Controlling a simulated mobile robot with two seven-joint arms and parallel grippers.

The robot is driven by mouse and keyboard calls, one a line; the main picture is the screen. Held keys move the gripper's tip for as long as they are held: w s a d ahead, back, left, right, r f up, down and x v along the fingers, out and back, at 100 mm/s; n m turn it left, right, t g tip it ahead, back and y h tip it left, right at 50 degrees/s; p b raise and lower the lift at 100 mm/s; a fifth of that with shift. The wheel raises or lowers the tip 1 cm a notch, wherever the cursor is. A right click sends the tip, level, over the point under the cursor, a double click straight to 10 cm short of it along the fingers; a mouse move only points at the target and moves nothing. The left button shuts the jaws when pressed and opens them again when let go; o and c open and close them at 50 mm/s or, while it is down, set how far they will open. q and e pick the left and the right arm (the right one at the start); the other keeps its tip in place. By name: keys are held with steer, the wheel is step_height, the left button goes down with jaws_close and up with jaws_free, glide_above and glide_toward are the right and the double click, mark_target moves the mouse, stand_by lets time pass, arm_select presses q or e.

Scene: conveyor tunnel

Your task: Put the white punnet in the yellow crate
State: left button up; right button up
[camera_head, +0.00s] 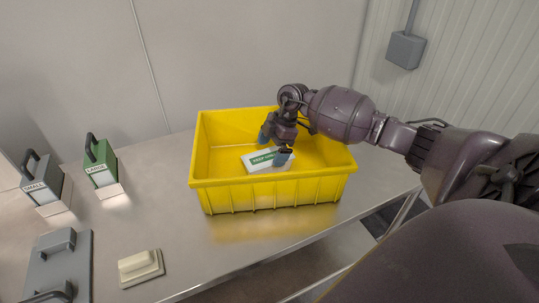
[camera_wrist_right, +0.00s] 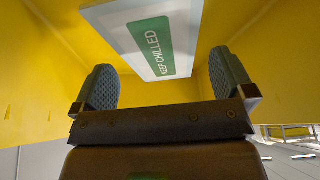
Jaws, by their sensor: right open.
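The white punnet (camera_head: 254,161) with a green KEEP CHILLED label lies inside the yellow crate (camera_head: 270,194). It also shows in the right wrist view (camera_wrist_right: 116,33), beyond the fingers. My right gripper (camera_head: 274,146) reaches into the crate from the right, over the punnet's right part. Its two fingers are spread apart in the right wrist view (camera_wrist_right: 164,82), with no object clasped between them. I cannot tell whether a fingertip touches the punnet. My left gripper is not in view.
The crate stands on a metal table (camera_head: 190,240). At left are a grey SMALL block (camera_head: 42,182), a green LARGE block (camera_head: 101,163), a grey plate with handles (camera_head: 62,265) and a cream block (camera_head: 138,266). A wall stands behind. The table between the cream block and crate is clear.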

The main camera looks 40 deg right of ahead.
steer(key=p+v, duration=0.1)
steer(key=v, duration=0.8)
